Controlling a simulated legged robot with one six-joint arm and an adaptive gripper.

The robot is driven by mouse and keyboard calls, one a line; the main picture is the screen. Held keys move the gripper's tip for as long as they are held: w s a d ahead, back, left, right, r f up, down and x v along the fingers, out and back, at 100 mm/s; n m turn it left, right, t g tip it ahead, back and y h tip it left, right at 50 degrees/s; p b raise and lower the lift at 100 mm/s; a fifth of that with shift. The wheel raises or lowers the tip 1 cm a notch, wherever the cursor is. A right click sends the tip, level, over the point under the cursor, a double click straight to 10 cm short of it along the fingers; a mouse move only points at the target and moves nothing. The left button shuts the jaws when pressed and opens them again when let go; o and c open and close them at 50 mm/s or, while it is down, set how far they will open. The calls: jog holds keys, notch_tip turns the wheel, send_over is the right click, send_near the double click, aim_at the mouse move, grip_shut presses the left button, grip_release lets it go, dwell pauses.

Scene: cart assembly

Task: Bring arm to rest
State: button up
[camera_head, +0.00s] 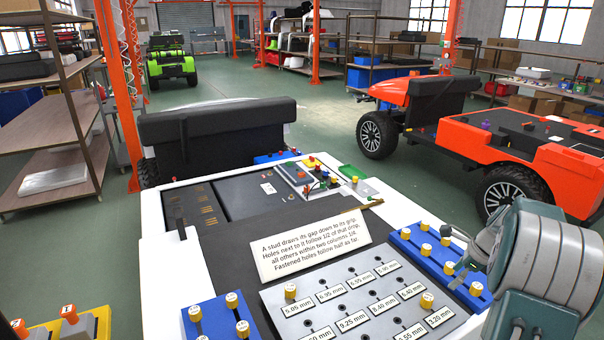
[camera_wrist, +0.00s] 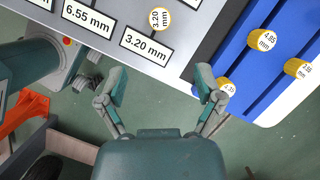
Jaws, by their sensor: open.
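My gripper (camera_wrist: 162,92) is open and empty in the wrist view, its two fingers wide apart over the near edge of the grey hole plate (camera_wrist: 210,15). A yellow-capped stud marked 3.20 (camera_wrist: 161,18) stands in the plate beside the 3.20 mm label, ahead of the fingers. In the head view the plate (camera_head: 352,328) shows labelled holes, with a stud at its upper left (camera_head: 290,290) and one at its right (camera_head: 427,299). My arm fills the lower right there and covers part of the bench.
A blue rack (camera_head: 462,281) with several yellow-capped studs lies right of the plate, close to my arm; another (camera_head: 215,318) lies left. A printed sign (camera_head: 312,245) stands behind the plate. An orange cart (camera_head: 500,150) stands to the right.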

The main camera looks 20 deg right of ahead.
jog(key=s+a+r+n+h, duration=0.1)
jog(key=a+r+n, duration=0.6)
jog(key=a, duration=0.5)
jog(key=s+a+r+n+h, duration=0.1)
jog(key=a+r+n, duration=0.5)
jog(key=a, duration=0.5)
jog(key=s+a+r+n+t, duration=0.1)
jog(key=s+a+n+t, duration=0.1)
jog(key=s+a+n, duration=1.2)
jog(key=shift+s+a+n+t+h, duration=0.3)
jog(key=shift+s+a+n, duration=0.1)
jog(key=shift+s+a, duration=0.2)
